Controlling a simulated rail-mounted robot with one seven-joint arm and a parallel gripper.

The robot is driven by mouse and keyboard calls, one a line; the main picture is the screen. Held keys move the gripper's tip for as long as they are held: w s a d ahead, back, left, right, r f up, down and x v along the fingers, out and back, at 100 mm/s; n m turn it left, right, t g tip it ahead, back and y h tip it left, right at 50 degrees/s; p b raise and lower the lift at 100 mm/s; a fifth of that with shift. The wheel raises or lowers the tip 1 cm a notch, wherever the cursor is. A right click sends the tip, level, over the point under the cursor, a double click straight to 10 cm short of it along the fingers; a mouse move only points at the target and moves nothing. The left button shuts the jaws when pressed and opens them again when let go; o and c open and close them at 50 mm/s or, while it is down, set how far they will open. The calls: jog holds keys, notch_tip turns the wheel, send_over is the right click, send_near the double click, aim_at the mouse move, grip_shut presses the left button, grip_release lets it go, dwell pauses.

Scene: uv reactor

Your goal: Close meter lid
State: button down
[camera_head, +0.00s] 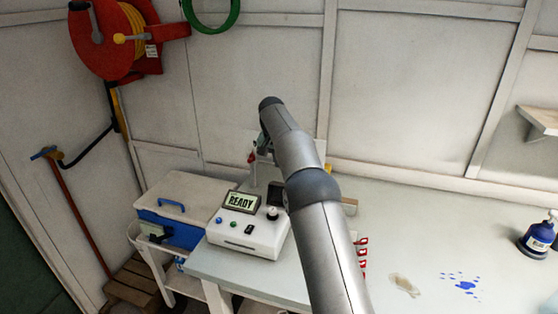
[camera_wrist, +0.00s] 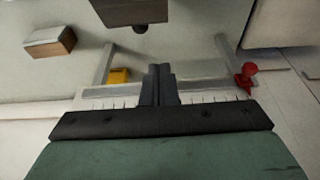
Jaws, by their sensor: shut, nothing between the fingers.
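The meter (camera_head: 246,232) is a white box on the left part of the table, with a display reading "READY", coloured buttons and a black-and-white knob. A dark upright piece (camera_head: 275,192) at its back right could be the lid; my arm partly covers this area. My gripper is largely hidden behind my arm in the head view, above and behind the meter. In the wrist view my gripper (camera_wrist: 160,70) has its black fingers together and empty. A dark brown block-like part with a small knob (camera_wrist: 130,10) shows beyond the fingertips, apart from them; I cannot tell if it is the lid.
A blue cooler box (camera_head: 180,205) stands left of the meter. A red-topped item (camera_wrist: 245,78), a yellow block (camera_wrist: 120,76) and a wooden block (camera_wrist: 50,42) lie around my gripper. The table's middle right is mostly clear, with stains.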

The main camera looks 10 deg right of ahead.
jog(key=p+x, duration=0.2)
jog(key=x, duration=0.5)
jog(key=s, duration=0.1)
jog(key=s+a+r, duration=0.1)
jog(key=s, duration=0.1)
jog(key=shift+s+a+r, duration=0.2)
jog(key=shift+a+r, duration=0.15)
jog(key=shift+a, duration=0.05)
jog(key=shift+s+a+b, duration=0.1)
jog(key=shift+a+b, duration=0.05)
jog(key=shift+b, duration=0.6)
jog(key=shift+s+r+t+b, duration=0.15)
jog(key=shift+t+b, duration=0.15)
jog(key=shift+b, duration=0.2)
